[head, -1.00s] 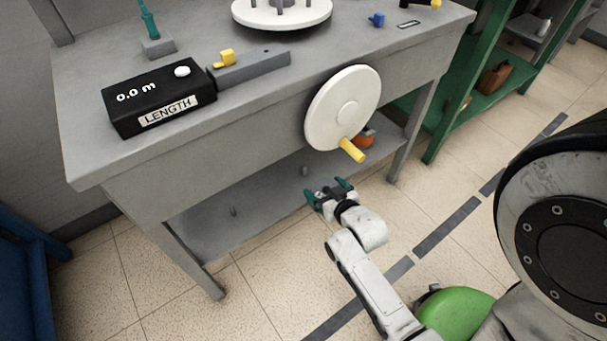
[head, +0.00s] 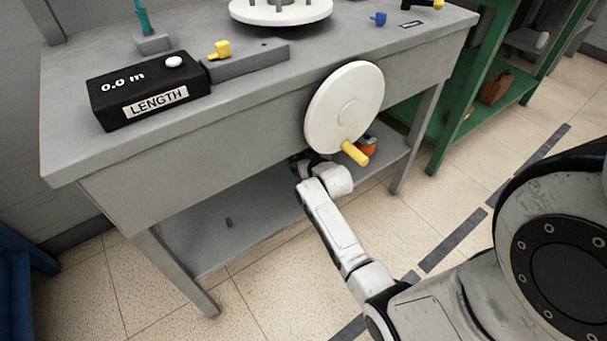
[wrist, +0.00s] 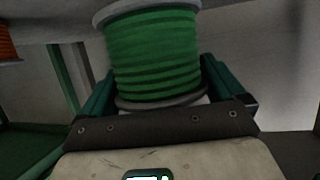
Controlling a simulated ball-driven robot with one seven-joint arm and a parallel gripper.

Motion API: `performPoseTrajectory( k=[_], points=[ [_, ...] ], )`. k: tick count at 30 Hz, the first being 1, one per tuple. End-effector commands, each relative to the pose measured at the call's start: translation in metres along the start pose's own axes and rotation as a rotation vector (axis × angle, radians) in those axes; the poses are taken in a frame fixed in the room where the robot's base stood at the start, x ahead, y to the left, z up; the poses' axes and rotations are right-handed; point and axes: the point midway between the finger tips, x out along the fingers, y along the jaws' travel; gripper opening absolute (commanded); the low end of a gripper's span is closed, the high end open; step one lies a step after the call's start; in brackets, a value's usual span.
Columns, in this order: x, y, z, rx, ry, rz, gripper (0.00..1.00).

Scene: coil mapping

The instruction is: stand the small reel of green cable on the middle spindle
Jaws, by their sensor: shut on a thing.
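The small reel of green cable (wrist: 153,55) fills the upper middle of the wrist view, with grey flanges at both ends. My gripper (wrist: 157,88) has its teal fingers on either side of the reel and is shut on it. In the head view my gripper (head: 298,166) is under the bench, above the lower shelf, mostly hidden by my wrist; the reel cannot be made out there. A bare spindle (head: 227,222) stands at the left of the lower shelf (head: 200,245). The middle spindle is hidden behind my arm, and whether the reel touches it cannot be told.
A white crank wheel (head: 340,105) with a yellow handle (head: 355,153) overhangs close above my wrist. An orange reel (head: 367,145) is at the shelf's right. The bench (head: 150,190) has a front leg at left. A black length counter (head: 145,92) sits on top.

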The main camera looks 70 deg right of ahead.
Motion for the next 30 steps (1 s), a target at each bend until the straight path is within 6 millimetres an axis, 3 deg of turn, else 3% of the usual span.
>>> performPoseTrajectory(
  k=[1,8,15,28,29,30],
  points=[
    [0.002,0.000,0.014,0.001,-0.008,0.001,0.51],
    [0.007,0.000,0.025,0.001,-0.005,0.000,0.51],
    [0.021,0.000,0.058,0.000,-0.006,0.001,0.51],
    [0.023,0.000,0.064,0.000,-0.005,0.000,0.51],
    [0.022,0.000,0.064,0.001,-0.007,0.000,0.99],
    [0.022,0.000,0.064,0.001,-0.008,0.000,1.00]
  ],
)
